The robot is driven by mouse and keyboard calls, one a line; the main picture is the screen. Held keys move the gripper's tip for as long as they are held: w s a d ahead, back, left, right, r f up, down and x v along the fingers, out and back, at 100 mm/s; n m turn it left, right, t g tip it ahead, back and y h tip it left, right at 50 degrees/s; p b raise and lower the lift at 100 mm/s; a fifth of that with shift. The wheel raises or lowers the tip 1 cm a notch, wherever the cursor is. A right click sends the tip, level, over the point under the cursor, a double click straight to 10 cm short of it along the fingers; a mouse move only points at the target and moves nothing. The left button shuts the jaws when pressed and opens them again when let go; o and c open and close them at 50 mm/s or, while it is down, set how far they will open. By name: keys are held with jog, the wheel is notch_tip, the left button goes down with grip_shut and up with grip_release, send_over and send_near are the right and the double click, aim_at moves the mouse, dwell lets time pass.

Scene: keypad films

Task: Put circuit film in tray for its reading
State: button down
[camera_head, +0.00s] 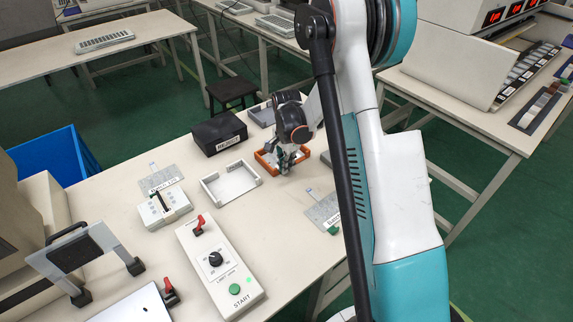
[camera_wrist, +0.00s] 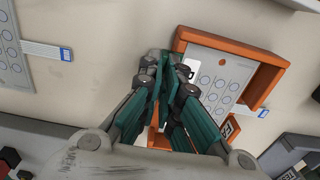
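The orange tray (camera_head: 262,160) stands on the table below my gripper (camera_head: 286,164). In the wrist view, a grey circuit film with blue rings (camera_wrist: 218,82) lies within the orange frame (camera_wrist: 225,50), its blue-ended tail (camera_wrist: 262,112) sticking out at the right. My gripper (camera_wrist: 167,62) has its teal-padded fingertips close together at the tray's left side. They look shut; I cannot tell whether a film edge is between them. A second film (camera_head: 160,179) lies at left, a third (camera_head: 325,211) at right. A white tray (camera_head: 207,191) and a grey tray (camera_head: 252,111) look empty.
A black labelled box (camera_head: 219,133) stands behind the white tray. A small white device (camera_head: 165,207) and a control box with dial, red lever and green START button (camera_head: 220,268) stand nearer. A stand (camera_head: 85,258) is at left. Bare table lies between the trays.

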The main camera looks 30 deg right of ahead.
jog(key=c, duration=1.7)
grip_release()
jog(key=shift+r, duration=0.1)
notch_tip(320, 180, up, 12)
jog(key=shift+f, duration=0.1)
jog(key=s+a+r+n+t, duration=0.3)
jog(key=s+a+r+n, duration=0.4)
jog(key=s+r, duration=0.5)
jog(key=s+a+n+t, duration=0.1)
jog(key=s+a+n, duration=0.1)
jog(key=s+n, duration=0.1)
jog(key=s+a+r+n+t, duration=0.1)
jog(key=s+n, duration=0.2)
jog(key=s, duration=0.3)
jog(key=s+a+r+n+t, duration=0.1)
jog(key=s+a+n+t, duration=0.1)
jog(key=s, duration=0.3)
jog(key=shift+a+r+n, duration=0.25)
jog(key=shift+a+n, duration=0.1)
jog(key=shift+n, duration=0.05)
